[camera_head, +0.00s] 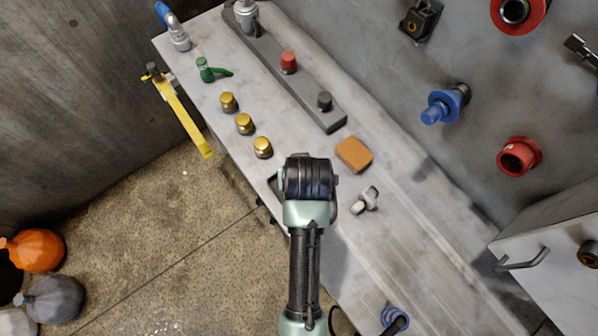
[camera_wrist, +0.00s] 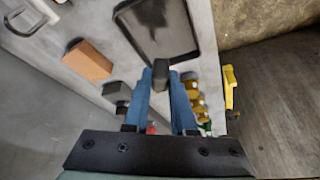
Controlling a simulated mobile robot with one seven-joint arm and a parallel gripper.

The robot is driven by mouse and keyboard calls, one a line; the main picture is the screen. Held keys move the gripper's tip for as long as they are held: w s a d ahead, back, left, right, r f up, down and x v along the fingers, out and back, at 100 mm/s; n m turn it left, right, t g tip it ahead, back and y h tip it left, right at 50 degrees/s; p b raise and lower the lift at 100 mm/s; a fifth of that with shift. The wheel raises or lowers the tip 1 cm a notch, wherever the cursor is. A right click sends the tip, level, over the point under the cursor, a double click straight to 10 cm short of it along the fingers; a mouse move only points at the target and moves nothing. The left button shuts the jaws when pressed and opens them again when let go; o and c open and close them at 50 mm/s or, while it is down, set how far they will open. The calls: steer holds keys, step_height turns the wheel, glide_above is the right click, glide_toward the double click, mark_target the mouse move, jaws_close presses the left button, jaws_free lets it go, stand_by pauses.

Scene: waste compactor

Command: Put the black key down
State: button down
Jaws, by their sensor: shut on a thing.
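My gripper (camera_wrist: 162,84) shows in the wrist view with two blue fingers closed on a small black piece, which looks like the black key (camera_wrist: 162,68). Most of the key's shape is hard to make out. It is in front of a dark shallow tray (camera_wrist: 195,35) on the grey bench; I cannot tell whether it touches the tray. In the head view my wrist covers the fingers, the key and most of the tray.
A yellow tool (camera_head: 182,112) hangs at the bench's left edge.

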step_height(320, 180, down, 8)
steer(key=shift+s, duration=0.15)
steer(key=shift+f, duration=0.1)
steer(key=c, duration=0.7)
jaws_free()
steer(key=shift+c, duration=0.2)
